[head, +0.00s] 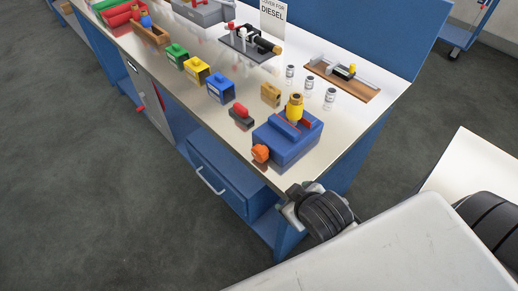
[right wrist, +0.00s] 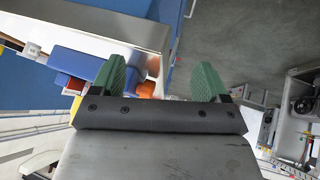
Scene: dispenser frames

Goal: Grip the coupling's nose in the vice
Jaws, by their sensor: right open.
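The blue vice (head: 280,146) stands near the front right corner of the bench, with an orange handle (head: 260,153) at its front. The yellow coupling (head: 295,110), with a brass-coloured top, stands upright at the top of the vice, by its jaws. I cannot tell whether the jaws are tight on it. In the right wrist view my right gripper (right wrist: 160,68) has its green fingers wide apart with nothing between them. The vice (right wrist: 75,62) and orange handle (right wrist: 147,87) show beyond its left finger, apart from it. My left gripper is out of view.
On the bench (head: 345,142) are a brass block (head: 271,94), a red and dark piece (head: 241,116), blue (head: 221,88), yellow (head: 196,71) and green (head: 177,56) blocks, small jars (head: 309,83) and a wooden board (head: 343,85). The floor in front is clear.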

